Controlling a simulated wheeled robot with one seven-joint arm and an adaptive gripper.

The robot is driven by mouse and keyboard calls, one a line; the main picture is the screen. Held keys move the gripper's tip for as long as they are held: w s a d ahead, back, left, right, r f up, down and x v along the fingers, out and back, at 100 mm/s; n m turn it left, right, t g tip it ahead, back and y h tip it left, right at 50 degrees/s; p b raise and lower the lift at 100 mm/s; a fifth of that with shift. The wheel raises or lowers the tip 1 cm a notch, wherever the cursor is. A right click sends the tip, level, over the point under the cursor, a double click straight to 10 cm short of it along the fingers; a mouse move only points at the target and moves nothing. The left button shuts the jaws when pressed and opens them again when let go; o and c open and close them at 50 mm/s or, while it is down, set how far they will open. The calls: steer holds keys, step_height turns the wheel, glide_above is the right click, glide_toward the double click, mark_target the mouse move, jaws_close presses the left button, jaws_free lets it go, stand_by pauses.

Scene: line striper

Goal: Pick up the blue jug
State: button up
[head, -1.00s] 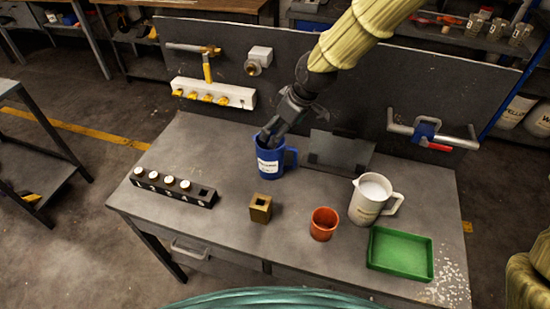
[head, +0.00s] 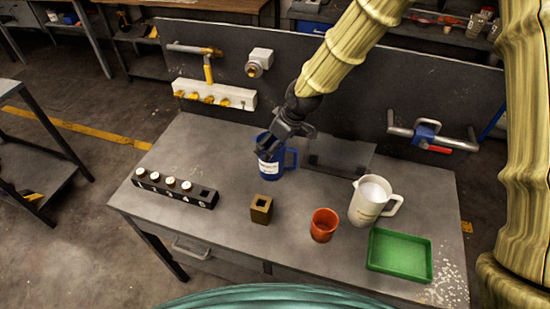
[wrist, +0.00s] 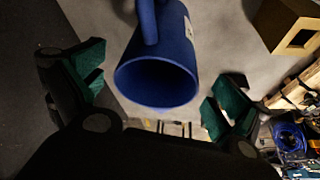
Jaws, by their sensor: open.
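The blue jug (head: 276,172) stands upright at the back middle of the grey workbench, with a white label on its front and its handle to the right. In the wrist view the blue jug (wrist: 160,75) shows its dark open mouth between my two green-padded fingers. My gripper (head: 268,150) is open at the jug's upper part and hides some of its rim in the head view. In the wrist view my gripper (wrist: 155,97) has a visible gap on each side of the jug. I cannot tell how far the fingertips reach along it.
A brass block (head: 261,209) with a square hole stands in front of the jug. A black rack (head: 174,189) is at left. An orange cup (head: 323,225), white pitcher (head: 371,202) and green tray (head: 400,256) are at right. A dark panel (head: 342,152) is behind the handle.

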steer(key=shift+p+x, duration=1.05)
steer(key=shift+x, duration=1.15)
steer(key=shift+d, duration=0.1)
steer(key=c, duration=1.2)
